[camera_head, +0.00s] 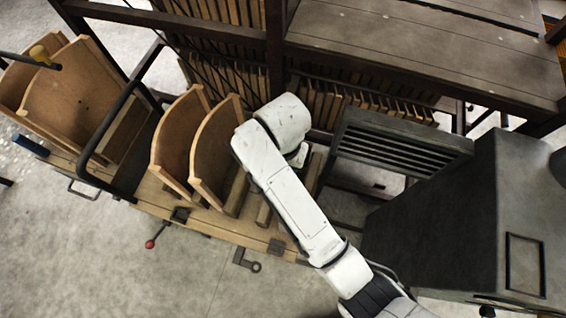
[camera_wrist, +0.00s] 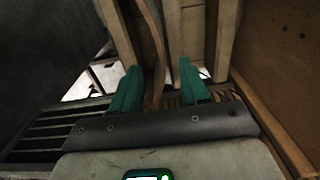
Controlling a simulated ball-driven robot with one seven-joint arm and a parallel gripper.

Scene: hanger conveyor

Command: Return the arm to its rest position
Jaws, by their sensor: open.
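My white arm (camera_head: 295,200) reaches from the lower right up over the wooden cart. Its bend is at the top, beside the curved wooden panels. My gripper is hidden behind the arm in the head view. In the wrist view, my gripper (camera_wrist: 159,73) has two teal fingers set apart. A thin curved wooden edge (camera_wrist: 154,45) shows between the fingers, with visible gaps on both sides. Whether it lies between the fingertips or beyond them I cannot tell.
Two curved wooden panels (camera_head: 214,155) stand on the cart (camera_head: 215,222) just left of my arm. More panels (camera_head: 70,95) stand further left. A dark slatted unit (camera_head: 400,142) and a dark cabinet (camera_head: 470,220) are close on the right. Concrete floor (camera_head: 90,260) is clear at lower left.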

